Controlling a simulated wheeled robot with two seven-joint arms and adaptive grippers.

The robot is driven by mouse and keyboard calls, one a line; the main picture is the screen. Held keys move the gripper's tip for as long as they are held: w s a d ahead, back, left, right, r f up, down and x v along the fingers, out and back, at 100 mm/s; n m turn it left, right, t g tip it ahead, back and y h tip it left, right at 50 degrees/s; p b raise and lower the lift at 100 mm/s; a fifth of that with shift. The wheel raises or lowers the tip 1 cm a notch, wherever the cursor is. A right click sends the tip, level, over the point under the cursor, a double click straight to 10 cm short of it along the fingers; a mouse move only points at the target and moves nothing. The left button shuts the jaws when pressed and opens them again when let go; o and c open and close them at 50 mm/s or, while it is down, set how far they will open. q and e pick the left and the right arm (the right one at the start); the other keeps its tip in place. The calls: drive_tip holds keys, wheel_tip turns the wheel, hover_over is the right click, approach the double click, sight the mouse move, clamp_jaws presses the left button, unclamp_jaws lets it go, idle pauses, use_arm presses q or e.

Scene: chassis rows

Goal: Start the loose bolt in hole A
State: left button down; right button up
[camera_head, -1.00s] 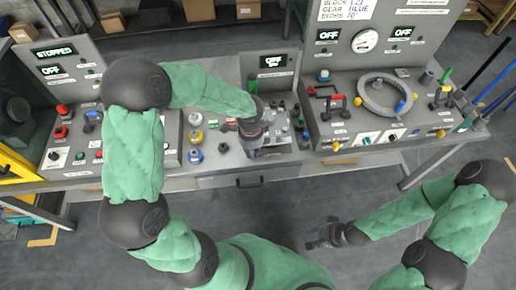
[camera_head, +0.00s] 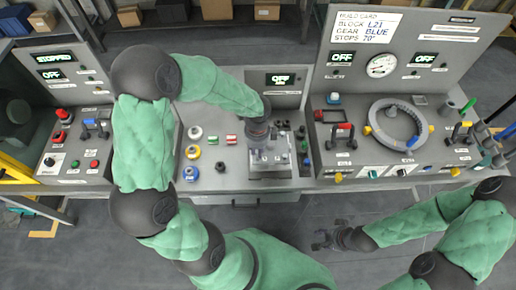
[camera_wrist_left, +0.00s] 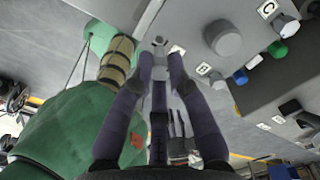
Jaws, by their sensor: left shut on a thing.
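My left gripper (camera_head: 262,146) points down over the grey metal block (camera_head: 270,173) on the middle of the bench. In the left wrist view its two fingers (camera_wrist_left: 160,48) come together around a small grey piece (camera_wrist_left: 159,41), which seems to be the loose bolt; most of it is hidden. Labels B (camera_wrist_left: 203,69) and C (camera_wrist_left: 267,9) show beside the fingers on a grey surface. I cannot make out label A or its hole. My right gripper (camera_head: 322,240) is empty and open, low in front of the bench.
Several round-topped parts, such as a blue one (camera_head: 190,173), stand left of the block. Green and blue pegs (camera_head: 304,147) stand close to its right. A console with a grey ring (camera_head: 397,122) is at the right, and a stopped-display console (camera_head: 75,150) at the left.

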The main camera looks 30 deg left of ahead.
use_arm(q)
drive_tip(key=n+b, duration=0.3)
drive_tip(key=n, duration=0.1)
drive_tip(key=shift+f+n+b, duration=0.35)
drive_tip(key=shift+n+b, duration=0.85)
drive_tip(key=shift+n, duration=0.4)
drive_tip(key=n+b, duration=0.1)
drive_tip(key=n, duration=0.3)
drive_tip(key=shift+r+n, duration=0.15)
drive_tip(key=shift+n, duration=0.15)
drive_tip(key=n+b, duration=0.1)
drive_tip(key=n, duration=0.2)
drive_tip(key=shift+r, duration=0.1)
drive_tip(key=shift+f+b, duration=1.25)
drive_tip(key=shift+f, duration=0.5)
